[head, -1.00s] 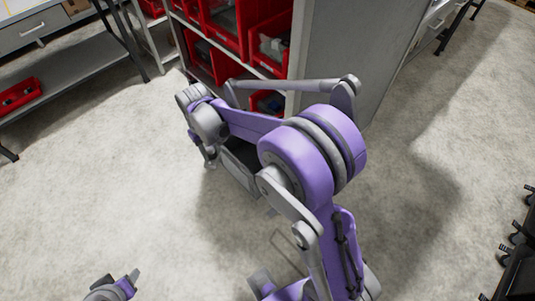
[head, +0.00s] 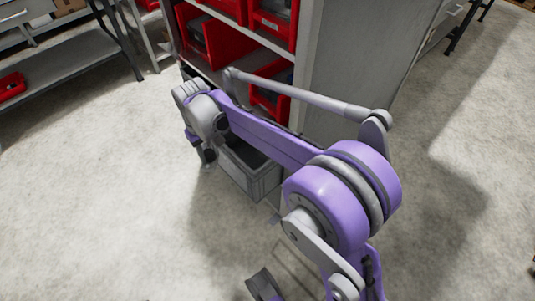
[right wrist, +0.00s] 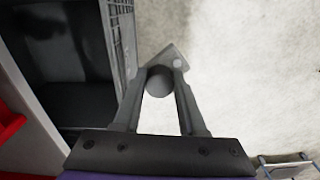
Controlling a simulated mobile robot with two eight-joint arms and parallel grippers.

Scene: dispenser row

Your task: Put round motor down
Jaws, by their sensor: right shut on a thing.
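My right gripper (right wrist: 165,70) is shut on the round motor (right wrist: 160,83), a grey rounded body with a pale square plate, in the right wrist view. In the head view the right gripper (head: 208,155) points down beside a grey crate (head: 262,185); the motor cannot be made out there. In the right wrist view the crate wall (right wrist: 122,40) is just left of the gripper, and the motor appears over bare floor outside that wall. My left gripper is not in view.
A shelf rack with red bins (head: 272,25) stands behind the crate, with a grey side panel (head: 350,75) at its right. A workbench with a lower shelf (head: 70,70) is at the upper left. Concrete floor (head: 90,210) is clear at left.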

